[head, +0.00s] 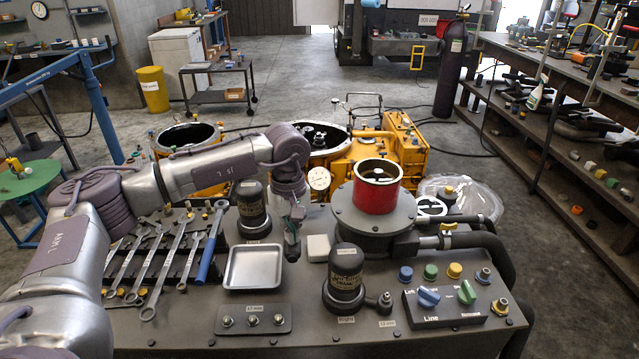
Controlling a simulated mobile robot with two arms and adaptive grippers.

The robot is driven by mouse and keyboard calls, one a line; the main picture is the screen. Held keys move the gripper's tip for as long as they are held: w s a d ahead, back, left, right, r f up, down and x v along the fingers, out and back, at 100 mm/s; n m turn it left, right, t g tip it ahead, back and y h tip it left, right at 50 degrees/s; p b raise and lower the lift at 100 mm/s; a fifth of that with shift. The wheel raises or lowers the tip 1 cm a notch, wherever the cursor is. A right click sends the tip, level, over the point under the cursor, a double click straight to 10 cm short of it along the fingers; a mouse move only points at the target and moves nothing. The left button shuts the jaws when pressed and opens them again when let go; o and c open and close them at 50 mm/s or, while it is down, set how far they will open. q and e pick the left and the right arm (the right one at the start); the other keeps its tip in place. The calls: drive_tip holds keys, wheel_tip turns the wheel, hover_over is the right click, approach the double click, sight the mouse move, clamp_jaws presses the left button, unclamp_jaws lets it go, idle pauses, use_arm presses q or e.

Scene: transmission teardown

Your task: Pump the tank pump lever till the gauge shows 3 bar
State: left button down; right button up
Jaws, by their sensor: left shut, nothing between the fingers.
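A round white gauge (319,178) stands behind the workbench, in front of the yellow tank assembly (372,152). Its needle is too small to read. I cannot pick out the tank pump lever with certainty; my arm hides part of the bench and tank. My left gripper (292,250) points down over the bench, between the silver tray and a small white block. It is shut with nothing visible in it. My right gripper is not in view.
The bench holds a silver tray (253,267), a white block (318,248), dark domed units (345,281), a red cylinder (376,192) on a flange, a rack of wrenches (170,252) and a knob panel (453,305). Thick hoses (490,250) run off the right end.

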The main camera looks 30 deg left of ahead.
use_arm(q)
wheel_tip(320, 180, up, 8)
drive_tip(key=p, duration=0.5)
drive_tip(key=shift+r, duration=0.15)
idle(0.4)
drive_tip(key=shift+f+b, duration=3.15)
drive_tip(key=shift+f, duration=1.05)
wheel_tip(320, 180, up, 8)
drive_tip(key=p, duration=0.5)
drive_tip(key=shift+r, duration=0.2)
drive_tip(key=shift+f, duration=0.15)
wheel_tip(320, 180, down, 8)
drive_tip(key=b, duration=0.6)
wheel_tip(320, 180, up, 8)
drive_tip(key=p, duration=0.5)
